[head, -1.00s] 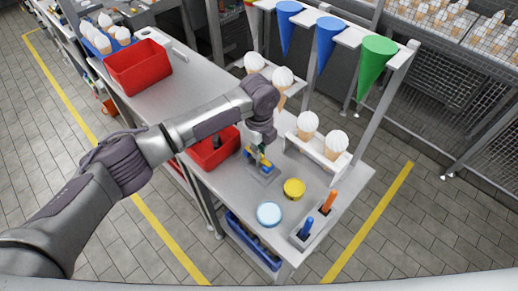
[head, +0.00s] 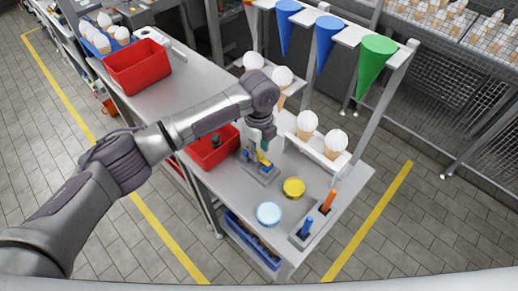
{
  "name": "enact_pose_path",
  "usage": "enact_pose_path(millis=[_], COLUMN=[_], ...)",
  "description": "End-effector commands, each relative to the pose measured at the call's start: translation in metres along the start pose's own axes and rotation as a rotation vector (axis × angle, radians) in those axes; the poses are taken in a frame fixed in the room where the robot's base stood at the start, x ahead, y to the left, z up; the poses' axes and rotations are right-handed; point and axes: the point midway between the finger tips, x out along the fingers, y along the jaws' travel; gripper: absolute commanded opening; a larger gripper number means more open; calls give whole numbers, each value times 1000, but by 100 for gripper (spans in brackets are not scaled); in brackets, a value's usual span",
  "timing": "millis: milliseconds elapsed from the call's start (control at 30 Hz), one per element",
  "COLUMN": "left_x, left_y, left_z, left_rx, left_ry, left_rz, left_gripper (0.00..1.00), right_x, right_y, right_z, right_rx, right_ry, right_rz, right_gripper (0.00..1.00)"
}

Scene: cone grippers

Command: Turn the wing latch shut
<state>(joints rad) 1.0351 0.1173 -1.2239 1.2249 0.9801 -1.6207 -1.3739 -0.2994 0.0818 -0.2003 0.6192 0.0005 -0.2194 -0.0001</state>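My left arm reaches in from the left, and my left gripper (head: 254,161) points down over a small grey plate (head: 266,179) on the metal table. A yellow part (head: 264,159), likely the wing latch, shows right at the fingers, with a little blue beside it. The gripper hides most of this fixture. The fingers are at the yellow part, but I cannot tell whether they touch it or how far apart they are. The latch's exact angle is too small and covered to read. My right gripper is not in view.
Near the plate stand a yellow round tin (head: 293,188), a light blue round lid (head: 268,214) and a holder with blue (head: 306,227) and orange (head: 328,201) handles. A red bin (head: 209,150) is close on the left. A rack with white-topped cones (head: 318,152) stands behind.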

Motion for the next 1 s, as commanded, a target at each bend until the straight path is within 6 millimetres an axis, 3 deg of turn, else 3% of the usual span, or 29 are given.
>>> enact_pose_path(millis=[300, 500, 700, 1000], left_x=[-66, -98, -111, -112], left_y=[-1, -1, 0, 0], left_z=[0, 0, -1, -1], left_rx=[2, 2, 2, 2], left_ry=[-1, 0, 0, 0], left_rz=[-4, -2, -1, 0], left_gripper=[34, 34, 34, 34], right_x=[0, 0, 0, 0], right_y=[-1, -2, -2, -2], right_z=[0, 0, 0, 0], right_rx=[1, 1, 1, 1], right_ry=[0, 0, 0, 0], right_rz=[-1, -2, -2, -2], right_gripper=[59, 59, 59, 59])
